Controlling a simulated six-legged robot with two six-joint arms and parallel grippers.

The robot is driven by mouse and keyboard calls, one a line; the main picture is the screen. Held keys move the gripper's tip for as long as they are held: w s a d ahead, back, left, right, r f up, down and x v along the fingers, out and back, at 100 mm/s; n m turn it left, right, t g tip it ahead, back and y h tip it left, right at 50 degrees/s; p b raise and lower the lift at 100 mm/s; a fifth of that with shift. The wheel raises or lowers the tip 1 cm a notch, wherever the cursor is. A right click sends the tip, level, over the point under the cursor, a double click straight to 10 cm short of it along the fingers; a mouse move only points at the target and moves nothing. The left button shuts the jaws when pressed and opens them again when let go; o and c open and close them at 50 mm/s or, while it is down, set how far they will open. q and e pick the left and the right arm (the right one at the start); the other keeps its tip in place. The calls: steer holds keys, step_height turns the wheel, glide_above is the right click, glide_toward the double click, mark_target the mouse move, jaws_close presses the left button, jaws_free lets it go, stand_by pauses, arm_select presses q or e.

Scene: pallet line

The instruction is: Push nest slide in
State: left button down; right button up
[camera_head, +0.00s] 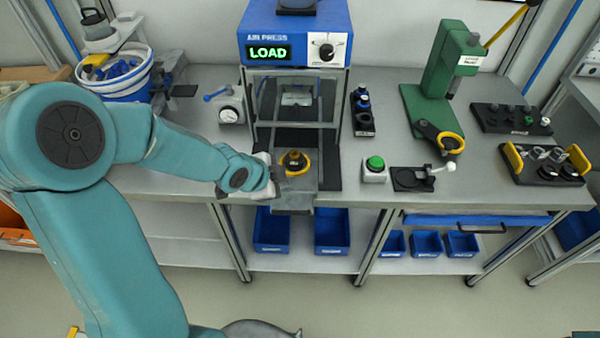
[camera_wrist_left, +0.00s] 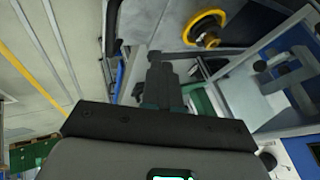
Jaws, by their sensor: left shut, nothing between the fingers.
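The nest slide (camera_head: 294,198) sticks out at the front of the blue air press (camera_head: 296,40), its front end over the bench edge. A dark part with a brass-coloured top sits on it, with a yellow ring (camera_head: 305,168) around it. My left gripper (camera_head: 272,182) is at the left front of the slide; whether it touches the slide I cannot tell. In the left wrist view the gripper's fingers (camera_wrist_left: 163,72) are shut and empty, and the yellow ring (camera_wrist_left: 205,27) shows beyond them. My right gripper is not in view.
The press display reads LOAD. A green button box (camera_head: 375,170) and a small black fixture (camera_head: 412,179) stand right of the slide. A green hand press (camera_head: 440,75) is farther right. A gauge (camera_head: 229,115) and a bucket (camera_head: 122,80) stand left. Blue bins sit below.

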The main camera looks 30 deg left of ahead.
arm_select(q)
steer(key=b, duration=0.8)
glide_toward(302, 176)
steer(key=d+f, duration=0.1)
steer(key=f, duration=0.2)
steer(key=d+f, duration=0.1)
steer(key=f, duration=0.1)
steer(key=shift+s+d+f, duration=0.1)
steer(key=shift+s+d, duration=0.05)
steer(key=shift+d, duration=0.15)
steer(key=w+a+r+p, duration=0.1)
steer(key=w+p, duration=0.1)
steer(key=p, duration=0.2)
steer(key=shift+w+a+r+p, duration=0.1)
steer(key=shift+a+r+p, duration=0.1)
steer(key=shift+p, duration=0.1)
steer(key=shift+w+a+p, duration=0.15)
steer(key=shift+w+p, duration=0.1)
steer(key=shift+p, duration=0.05)
steer(key=shift+w+a+f, duration=0.2)
steer(key=shift+w+f, duration=0.05)
steer(key=shift+w, duration=0.1)
steer(key=shift+w, duration=0.15)
